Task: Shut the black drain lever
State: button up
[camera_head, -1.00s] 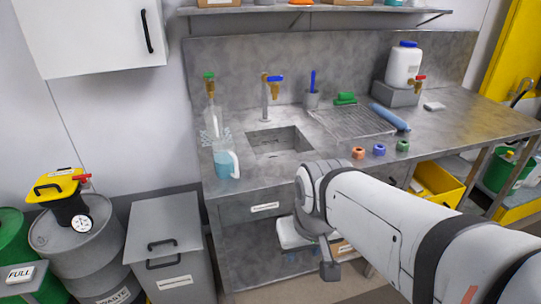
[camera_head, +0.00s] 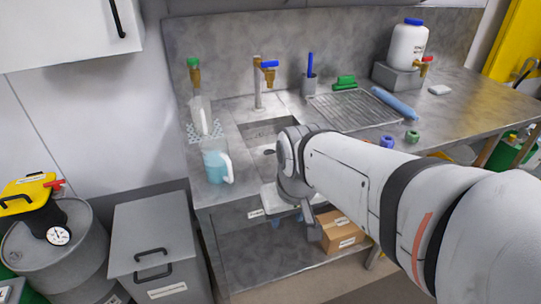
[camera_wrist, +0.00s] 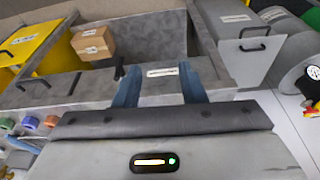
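A small black upright bar (camera_wrist: 118,69) shows in the wrist view at the grey front under the sink, right beside the white-labelled panel (camera_wrist: 163,72). It may be the drain lever; I cannot tell its setting. My gripper (camera_wrist: 161,84) has its two blue fingers spread apart, with nothing between them. The bar is left of the fingers in that picture, apart from them as far as I can tell. In the head view my gripper (camera_head: 287,220) hangs in front of the sink counter's front, and my arm hides much of that front. The sink basin (camera_head: 262,130) is partly hidden.
A jug of blue liquid (camera_head: 216,167) stands left of the sink, near the counter edge. A cardboard box (camera_head: 340,232) sits under the counter. A grey lidded bin (camera_head: 155,235) and a grey drum (camera_head: 75,260) stand at left. Another black handle (camera_wrist: 75,84) shows in the wrist view.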

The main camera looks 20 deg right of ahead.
jog(key=shift+m+t+h, duration=0.3)
jog(key=shift+m+t, duration=0.5)
jog(key=shift+m, duration=0.1)
jog(key=w+d+f+b, duration=0.4)
jog(key=w+f+b, duration=0.1)
jog(key=w+f, duration=0.1)
jog(key=w+d+f+b, duration=0.5)
jog(key=w+f+b, duration=0.1)
jog(key=f, duration=0.2)
jog(key=w+d+f+b, duration=0.4)
jog(key=w+f+b, duration=0.1)
jog(key=f, duration=0.3)
jog(key=shift+w+d, duration=0.35)
jog(key=shift+w, duration=0.15)
jog(key=shift+c, duration=0.6)
